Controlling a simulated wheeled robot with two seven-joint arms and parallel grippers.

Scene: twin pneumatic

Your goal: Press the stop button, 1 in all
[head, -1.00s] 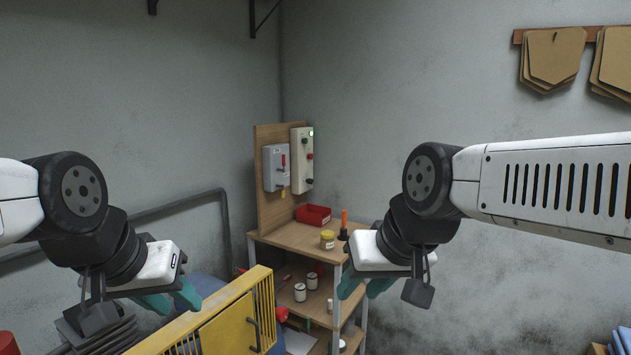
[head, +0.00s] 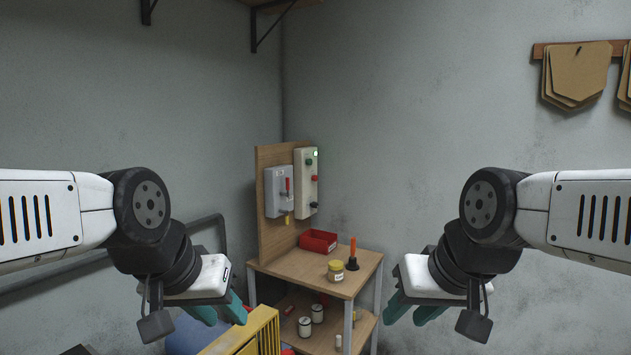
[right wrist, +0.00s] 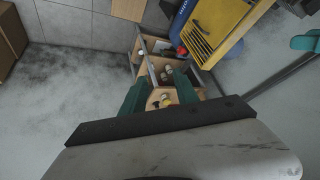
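A pale control box (head: 306,182) is fixed to an upright wooden board above the wooden bench. It has a lit green lamp at its top, a green button, a red button (head: 314,178) and a dark knob at the bottom. The red button looks like the stop button; no label is readable. My left gripper (head: 220,309) hangs in front, lower left of the box, teal fingers apart and empty. My right gripper (head: 414,309) hangs lower right of the box, apart from everything; the right wrist view shows its fingers spread with nothing held.
A grey switch box (head: 279,192) with a red lever is beside the control box. The bench (head: 292,264) holds a red bin (head: 318,241), a yellow jar (head: 336,270) and an orange-handled tool (head: 352,255).

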